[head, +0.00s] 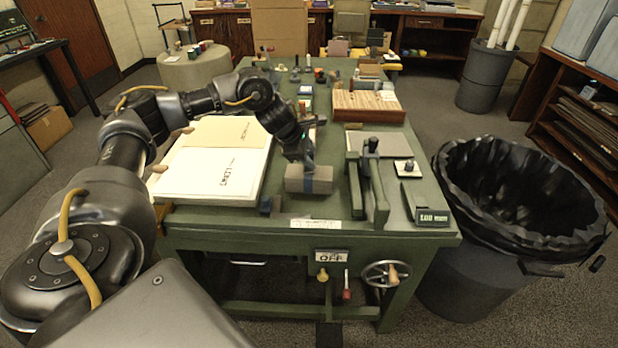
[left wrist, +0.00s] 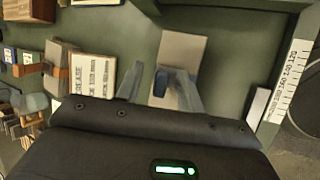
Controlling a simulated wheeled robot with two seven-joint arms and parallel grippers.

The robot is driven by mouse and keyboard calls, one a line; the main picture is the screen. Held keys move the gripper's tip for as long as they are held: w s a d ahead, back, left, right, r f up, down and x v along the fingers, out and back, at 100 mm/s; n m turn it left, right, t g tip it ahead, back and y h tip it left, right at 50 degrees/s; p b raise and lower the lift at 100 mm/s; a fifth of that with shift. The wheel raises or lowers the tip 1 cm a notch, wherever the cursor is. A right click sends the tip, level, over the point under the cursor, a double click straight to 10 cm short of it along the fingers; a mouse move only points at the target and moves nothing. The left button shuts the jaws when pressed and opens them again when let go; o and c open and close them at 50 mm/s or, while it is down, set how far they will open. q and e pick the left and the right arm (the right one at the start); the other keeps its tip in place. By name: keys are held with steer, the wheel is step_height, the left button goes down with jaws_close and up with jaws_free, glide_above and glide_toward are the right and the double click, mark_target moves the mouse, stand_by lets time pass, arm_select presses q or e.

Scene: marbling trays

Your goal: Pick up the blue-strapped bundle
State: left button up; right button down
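The blue-strapped bundle (head: 294,184) is a grey-brown block lying on the front part of the green table, with a blue band around its middle. It also shows in the left wrist view (left wrist: 184,48), with the blue strap (left wrist: 160,82) near the fingers. My left gripper (head: 308,163) is over the bundle's middle, pointing down. In the left wrist view its two fingers (left wrist: 158,76) are spread apart, with the strap showing between them. Whether the fingers touch the bundle is not clear. My right gripper is not in view.
A white printed board (head: 215,172) lies left of the bundle. A green press-like fixture (head: 371,185) stands close on its right. A striped wooden block (head: 368,107) is farther back. A black-lined bin (head: 480,245) stands right of the table (head: 240,236).

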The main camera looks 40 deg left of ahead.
arm_select(q)
steer(key=shift+x, duration=0.75)
jaws_close()
steer(key=shift+r, duration=0.1)
stand_by(0.8)
